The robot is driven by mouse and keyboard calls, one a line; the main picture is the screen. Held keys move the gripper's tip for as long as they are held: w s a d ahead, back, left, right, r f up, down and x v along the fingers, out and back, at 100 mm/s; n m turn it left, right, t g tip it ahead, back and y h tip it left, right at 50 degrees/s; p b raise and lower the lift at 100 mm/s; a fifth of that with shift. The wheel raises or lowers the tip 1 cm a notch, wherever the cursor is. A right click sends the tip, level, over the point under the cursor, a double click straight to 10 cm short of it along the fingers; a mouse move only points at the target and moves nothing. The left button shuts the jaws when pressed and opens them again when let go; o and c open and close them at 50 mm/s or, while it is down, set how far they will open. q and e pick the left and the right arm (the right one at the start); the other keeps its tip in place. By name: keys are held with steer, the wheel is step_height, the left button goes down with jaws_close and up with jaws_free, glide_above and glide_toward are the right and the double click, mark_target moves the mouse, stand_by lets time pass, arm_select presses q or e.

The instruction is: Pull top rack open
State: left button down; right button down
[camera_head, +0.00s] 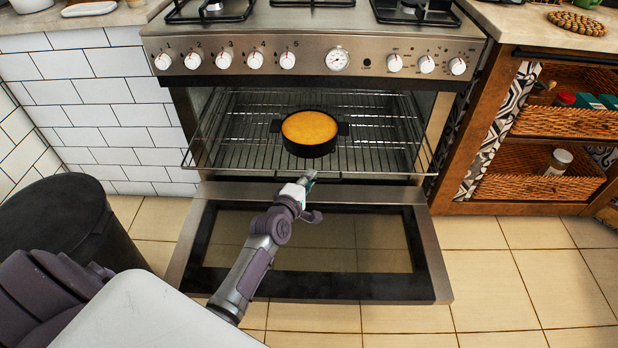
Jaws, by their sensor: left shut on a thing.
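The top rack (230,158) is a wire oven rack inside the open oven, and its front edge reaches out past the oven opening. A black round pan (310,147) with an orange-yellow filling sits on it, near the middle. My left gripper (308,178) is at the rack's front edge, just below the pan, and is shut on the rack. The fingertips are small and partly hidden here. The oven door (432,255) is folded down below the rack. My right gripper is not in view.
The stove's knob panel (310,60) is above the oven opening. A dark round bin (70,230) stands at the left. Wooden shelving with wicker baskets (530,180) stands at the right. Tiled floor (500,285) is clear at the right front.

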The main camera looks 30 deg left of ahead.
arm_select(q)
steer(key=shift+s+d+f, duration=0.1)
steer(key=shift+s+f, duration=0.05)
steer(key=shift+f, duration=0.3)
steer(key=c, duration=1.3)
jaws_free()
steer(key=shift+r, duration=0.1)
steer(key=shift+r, duration=0.1)
steer(key=s, duration=0.4)
steer(key=s+r, duration=0.1)
steer(key=s, duration=0.2)
steer(key=s+r, duration=0.1)
steer(key=s, duration=0.3)
steer(key=shift+s+d+r, duration=0.1)
steer(key=shift+s+d, duration=0.1)
steer(key=shift+s, duration=0.1)
